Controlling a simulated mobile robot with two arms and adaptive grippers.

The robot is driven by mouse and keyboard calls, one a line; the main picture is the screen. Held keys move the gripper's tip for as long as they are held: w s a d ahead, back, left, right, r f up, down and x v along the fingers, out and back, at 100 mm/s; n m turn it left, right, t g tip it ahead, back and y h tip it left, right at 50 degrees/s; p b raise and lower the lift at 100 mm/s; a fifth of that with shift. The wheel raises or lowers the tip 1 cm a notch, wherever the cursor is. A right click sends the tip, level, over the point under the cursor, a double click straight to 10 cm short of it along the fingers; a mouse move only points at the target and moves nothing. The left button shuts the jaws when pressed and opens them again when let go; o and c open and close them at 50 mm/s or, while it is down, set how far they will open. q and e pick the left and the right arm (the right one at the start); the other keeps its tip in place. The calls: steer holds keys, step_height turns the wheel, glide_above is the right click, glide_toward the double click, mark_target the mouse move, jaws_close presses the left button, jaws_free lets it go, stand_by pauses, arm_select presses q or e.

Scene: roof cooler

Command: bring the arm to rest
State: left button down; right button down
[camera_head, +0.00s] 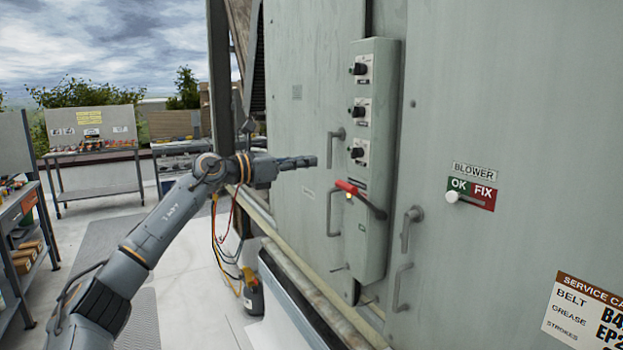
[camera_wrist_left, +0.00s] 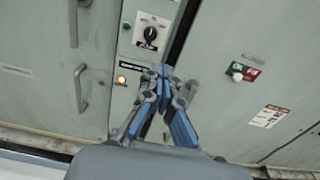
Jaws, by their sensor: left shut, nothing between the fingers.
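My left arm (camera_head: 165,222) comes in from the lower left in the head view and is stretched out toward the cooler's grey panels. My left gripper (camera_head: 308,162) is shut and empty, left of the control box (camera_head: 378,215). In the left wrist view the two fingers of the gripper (camera_wrist_left: 161,72) meet at their tips, with the panels behind them. I cannot tell from these views how far the fingertips are from the panel. My right gripper is not in view.
The control box carries several knobs and a red-handled lever (camera_head: 352,188). Door handles (camera_head: 408,225) stick out from the panels. A BLOWER slider (camera_head: 453,197) is at the right. Hoses (camera_head: 222,245) hang below my forearm. A workbench (camera_head: 95,150) and shelves (camera_head: 25,235) stand at the left.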

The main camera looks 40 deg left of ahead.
arm_select(q)
steer(key=shift+s+a+r, duration=0.1)
steer(key=shift+r, duration=0.05)
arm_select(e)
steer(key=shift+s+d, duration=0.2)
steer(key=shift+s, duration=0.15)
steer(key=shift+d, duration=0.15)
